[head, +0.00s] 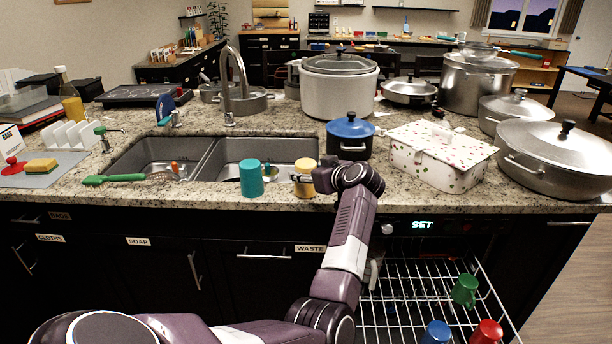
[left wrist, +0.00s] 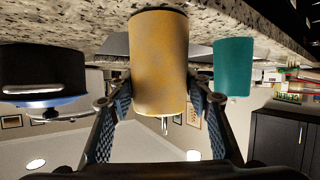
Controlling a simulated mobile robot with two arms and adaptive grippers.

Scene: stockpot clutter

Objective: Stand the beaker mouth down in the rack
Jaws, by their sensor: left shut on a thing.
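A yellow beaker (head: 304,189) is at the front edge of the counter, beside the sink. My left gripper (head: 308,179) is shut on it, coming from the right. In the left wrist view, which is upside down, the yellow beaker (left wrist: 160,65) sits between both fingers (left wrist: 160,103). I cannot tell whether it touches the counter. A teal beaker (head: 250,178) stands to its left on the counter edge, apart from it; it also shows in the left wrist view (left wrist: 232,68). The pulled-out wire rack (head: 400,312) is below the counter at the lower right. My right gripper is out of view.
The rack holds a green mug (head: 464,291), a blue cup (head: 436,333) and a red mug (head: 487,332), with bare wires at its left. A tall faucet (head: 235,75) rises behind the sink.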

